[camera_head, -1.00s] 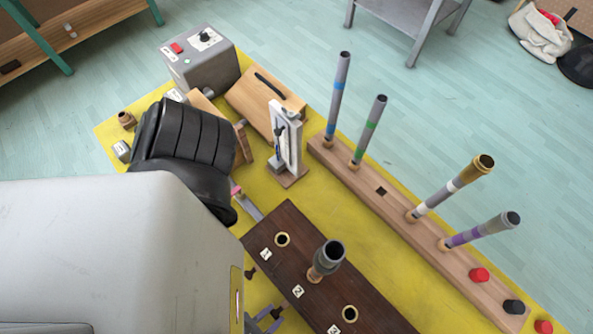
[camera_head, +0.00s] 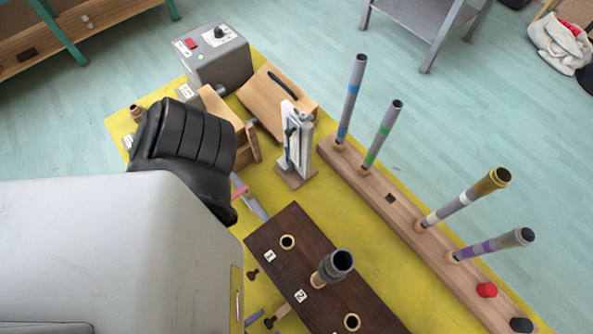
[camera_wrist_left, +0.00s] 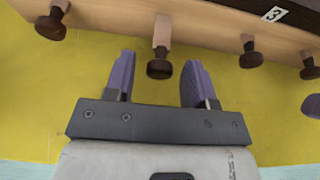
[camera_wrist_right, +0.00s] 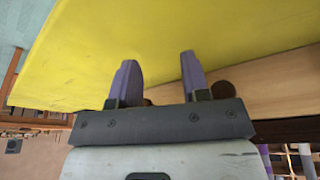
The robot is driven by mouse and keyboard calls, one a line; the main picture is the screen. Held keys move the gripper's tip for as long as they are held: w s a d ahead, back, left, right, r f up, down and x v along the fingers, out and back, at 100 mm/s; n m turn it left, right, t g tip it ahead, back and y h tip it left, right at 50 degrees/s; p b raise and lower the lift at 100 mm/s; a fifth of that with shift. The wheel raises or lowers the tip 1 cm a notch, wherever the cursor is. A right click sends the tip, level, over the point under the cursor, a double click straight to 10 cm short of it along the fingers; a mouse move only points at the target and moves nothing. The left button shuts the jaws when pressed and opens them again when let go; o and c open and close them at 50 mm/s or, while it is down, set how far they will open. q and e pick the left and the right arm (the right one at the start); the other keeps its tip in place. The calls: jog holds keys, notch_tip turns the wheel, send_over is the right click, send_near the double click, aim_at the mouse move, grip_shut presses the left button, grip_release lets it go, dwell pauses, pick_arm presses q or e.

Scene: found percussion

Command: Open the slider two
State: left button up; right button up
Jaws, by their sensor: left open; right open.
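The dark wooden block (camera_head: 335,295) with number labels lies at the lower middle of the head view. In the left wrist view, slider two (camera_wrist_left: 162,32) sticks out of the block's side on a pale stem with a dark knob, farther out than the knob to its right (camera_wrist_left: 250,55). In the head view, slider two's knob (camera_head: 269,323) shows at the lower edge. My left gripper (camera_wrist_left: 155,68) is open, with the knob between its purple fingertips. One purple finger (camera_head: 254,318) shows in the head view. My right gripper (camera_wrist_right: 155,65) is open and empty above the yellow mat.
A grey tube (camera_head: 335,265) stands in the block's second hole. A wooden rack (camera_head: 400,220) with several upright tubes stands to the right. A white-and-grey upright device (camera_head: 296,145) and a grey box (camera_head: 213,57) stand behind. The yellow mat (camera_head: 345,225) between block and rack is clear.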

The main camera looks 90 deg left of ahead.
pick_arm(q)
jog(key=v, duration=1.3)
jog(key=shift+s+d+r, duration=0.2)
